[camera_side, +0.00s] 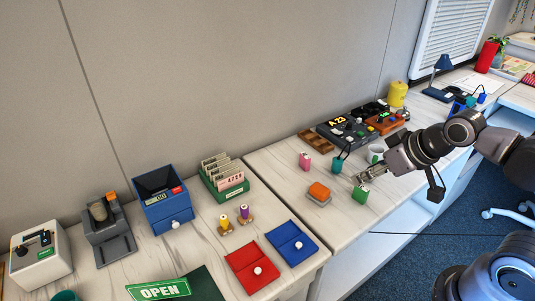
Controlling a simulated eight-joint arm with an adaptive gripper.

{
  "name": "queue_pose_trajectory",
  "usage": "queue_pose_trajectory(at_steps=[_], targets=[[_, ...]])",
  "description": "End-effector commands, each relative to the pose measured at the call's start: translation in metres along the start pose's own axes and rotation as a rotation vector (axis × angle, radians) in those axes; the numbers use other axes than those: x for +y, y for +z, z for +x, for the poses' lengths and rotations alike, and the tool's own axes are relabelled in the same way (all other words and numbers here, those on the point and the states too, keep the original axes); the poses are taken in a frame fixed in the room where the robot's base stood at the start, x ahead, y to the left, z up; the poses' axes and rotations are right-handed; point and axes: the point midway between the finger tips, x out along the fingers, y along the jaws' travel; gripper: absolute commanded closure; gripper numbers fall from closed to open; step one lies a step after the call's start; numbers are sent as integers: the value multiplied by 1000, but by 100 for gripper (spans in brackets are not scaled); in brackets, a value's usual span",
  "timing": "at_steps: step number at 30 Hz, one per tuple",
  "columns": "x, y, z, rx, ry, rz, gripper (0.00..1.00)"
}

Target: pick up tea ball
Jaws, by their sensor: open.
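My gripper (364,184) reaches in from the right over the right-hand counter, its jaws open and pointing left. A small green block-like item (360,196) with a pale top lies just below and in front of the jaws; whether they touch it I cannot tell. I cannot clearly make out a tea ball. A small teal item (337,165) with a dark thin handle or cord stands just behind and left of the jaws. A white cup (375,153) with a greenish inside stands behind my gripper, partly hidden by it.
An orange-topped block (319,191) and a pink item (304,161) stand left of my gripper. A dark console (347,131), brown tray (316,141) and yellow canister (397,94) are behind. Blue (292,243) and red (252,268) pads with white knobs lie on the left counter.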

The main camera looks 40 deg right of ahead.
Motion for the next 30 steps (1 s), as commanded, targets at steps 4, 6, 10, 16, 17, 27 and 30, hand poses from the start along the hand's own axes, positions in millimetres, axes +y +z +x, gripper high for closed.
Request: queue_pose_trajectory(at_steps=[4, 6, 10, 16, 17, 27, 30], targets=[[6, -7, 3, -33, 32, 32, 57], [12, -13, 6, -65, 66, 68, 57], [29, -28, 16, -129, 160, 156, 57], [57, -49, 35, -199, 337, 308, 57], [61, -52, 38, -206, 366, 332, 57], [104, -81, 82, -197, 724, 606, 57], [114, -87, 96, -164, 835, 689, 57]])
